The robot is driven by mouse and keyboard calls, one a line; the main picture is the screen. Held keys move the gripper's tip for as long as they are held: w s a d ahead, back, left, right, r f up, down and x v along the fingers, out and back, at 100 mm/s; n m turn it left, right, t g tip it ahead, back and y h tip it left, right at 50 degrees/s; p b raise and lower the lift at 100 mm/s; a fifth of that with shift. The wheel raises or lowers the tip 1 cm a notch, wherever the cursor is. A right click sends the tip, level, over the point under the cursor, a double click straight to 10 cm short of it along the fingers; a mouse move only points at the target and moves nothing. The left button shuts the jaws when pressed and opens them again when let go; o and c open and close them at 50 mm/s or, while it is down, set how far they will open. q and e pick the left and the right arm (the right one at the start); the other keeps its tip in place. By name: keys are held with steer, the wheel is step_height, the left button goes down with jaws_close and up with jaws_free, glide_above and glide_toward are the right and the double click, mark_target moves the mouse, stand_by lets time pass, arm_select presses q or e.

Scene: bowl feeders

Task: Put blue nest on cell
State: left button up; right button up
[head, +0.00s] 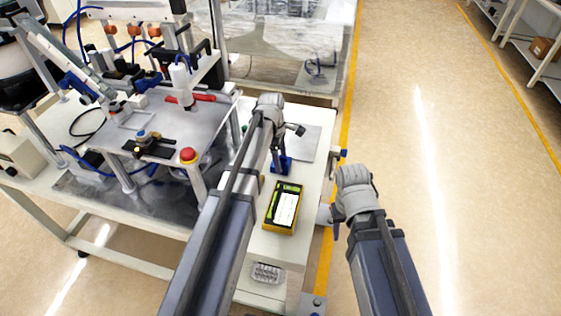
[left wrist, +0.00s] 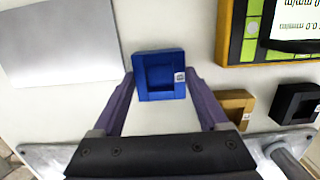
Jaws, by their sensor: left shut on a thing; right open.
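The blue nest (head: 281,166) is a small square block with a recess and a white label, at the side table's middle. In the left wrist view the blue nest (left wrist: 160,92) sits between the two fingers of my left gripper (left wrist: 160,78). My left gripper (head: 279,158) is shut on it; I cannot tell whether it touches the tabletop. The cell (head: 215,118) is the metal-topped station at the left, with a red button and clamps. My right gripper (head: 334,220) is open and empty, beside the table's right edge.
A yellow-framed device (head: 283,207) lies in front of the blue nest. A grey plate (left wrist: 60,42) lies on the white tabletop. A yellow-brown block (left wrist: 236,106) and a black block (left wrist: 294,103) are near the nest. The floor at right is clear.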

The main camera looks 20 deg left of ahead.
arm_select(q)
steer(key=shift+f, duration=0.1)
steer(key=o, duration=1.5)
step_height(320, 180, up, 12)
steer(key=a+p, duration=0.2)
steer(key=p, duration=1)
steer(key=s+d+m+y, duration=0.1)
steer(key=s+d+m, duration=0.3)
steer(key=s+m, duration=0.3)
steer(key=s+d+m, duration=0.5)
steer(key=s+m, duration=0.2)
steer(key=s+d+m+y, duration=0.1)
steer(key=s+d+m, duration=0.4)
steer(key=s+m, duration=0.2)
steer(key=shift+s+m+y, duration=0.3)
steer(key=shift+s+m, duration=0.1)
steer(key=shift+s, duration=0.05)
